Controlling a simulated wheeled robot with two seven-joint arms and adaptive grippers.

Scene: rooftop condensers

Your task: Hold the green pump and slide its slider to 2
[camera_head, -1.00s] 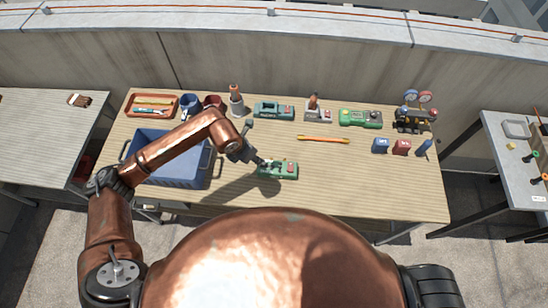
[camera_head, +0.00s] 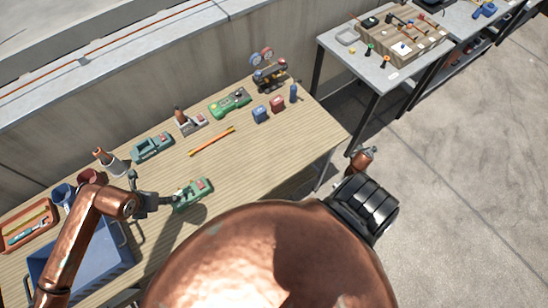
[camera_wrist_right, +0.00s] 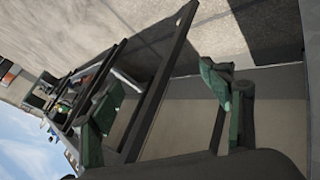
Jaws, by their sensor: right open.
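A green pump-like device (camera_head: 192,194) with a red part on top lies near the front of the wooden table in the head view. My left gripper (camera_head: 167,201) is at its left end, touching or almost touching it; its fingers are too small to tell if they grip. The device's slider and markings cannot be read. My right gripper (camera_wrist_right: 160,100) is open and empty in the right wrist view, its two dark and green fingers spread apart. In the head view my right arm hangs beyond the table's right end, its gripper hidden.
Behind stand a teal device (camera_head: 152,147), another green device (camera_head: 230,101), a gauge set (camera_head: 268,72) and an orange bar (camera_head: 211,141). A blue crate (camera_head: 85,265) is at left. A grey table (camera_head: 385,78) stands at far right. The wooden table's right front is clear.

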